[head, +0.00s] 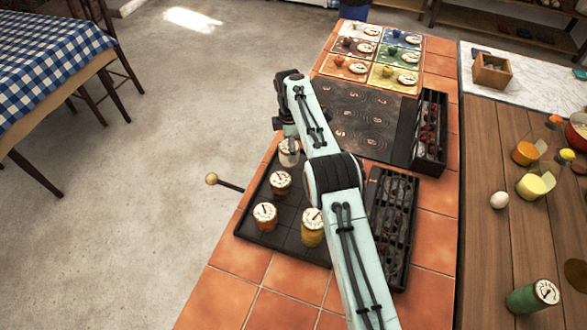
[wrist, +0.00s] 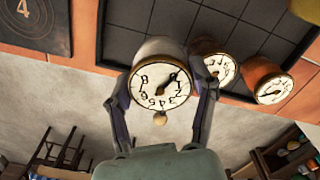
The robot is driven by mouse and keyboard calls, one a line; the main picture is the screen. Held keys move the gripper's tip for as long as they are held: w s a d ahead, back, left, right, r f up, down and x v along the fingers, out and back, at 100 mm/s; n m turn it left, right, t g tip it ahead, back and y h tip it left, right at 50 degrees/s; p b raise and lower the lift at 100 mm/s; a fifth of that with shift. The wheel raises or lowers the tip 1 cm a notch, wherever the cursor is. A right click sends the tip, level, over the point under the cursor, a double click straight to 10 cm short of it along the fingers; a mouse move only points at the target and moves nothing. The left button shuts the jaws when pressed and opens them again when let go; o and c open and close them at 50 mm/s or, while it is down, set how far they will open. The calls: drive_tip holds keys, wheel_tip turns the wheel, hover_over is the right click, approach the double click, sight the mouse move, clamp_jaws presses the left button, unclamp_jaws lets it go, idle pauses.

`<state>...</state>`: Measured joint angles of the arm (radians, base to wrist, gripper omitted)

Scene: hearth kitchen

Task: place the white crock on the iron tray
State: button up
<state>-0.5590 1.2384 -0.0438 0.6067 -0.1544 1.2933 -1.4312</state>
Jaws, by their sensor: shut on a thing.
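The white crock (head: 289,158) has a dial on its lid, and it also shows in the wrist view (wrist: 158,48). My gripper (wrist: 160,103) is shut on it, one finger on each side. In the head view my gripper (head: 289,140) is at the far left corner of the iron tray (head: 258,232). The dark tray, marked in squares, also shows behind the crock in the wrist view (wrist: 140,14). I cannot tell whether the crock touches the tray. A brown crock (head: 280,183), an orange crock (head: 265,214) and a yellow crock (head: 312,232) stand on the tray.
A rod with a wooden knob (head: 211,179) sticks out left of the tray. A numbered dark plate (head: 360,115) lies beyond. Black grated boxes (head: 393,225) line the right side. Coloured squares (head: 410,58) with small items are at the far end. My arm hides part of the tray.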

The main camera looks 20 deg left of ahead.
drive_tip(key=shift+f, duration=2.45)
drive_tip(key=shift+f, duration=0.2)
drive_tip(key=o, duration=1.2)
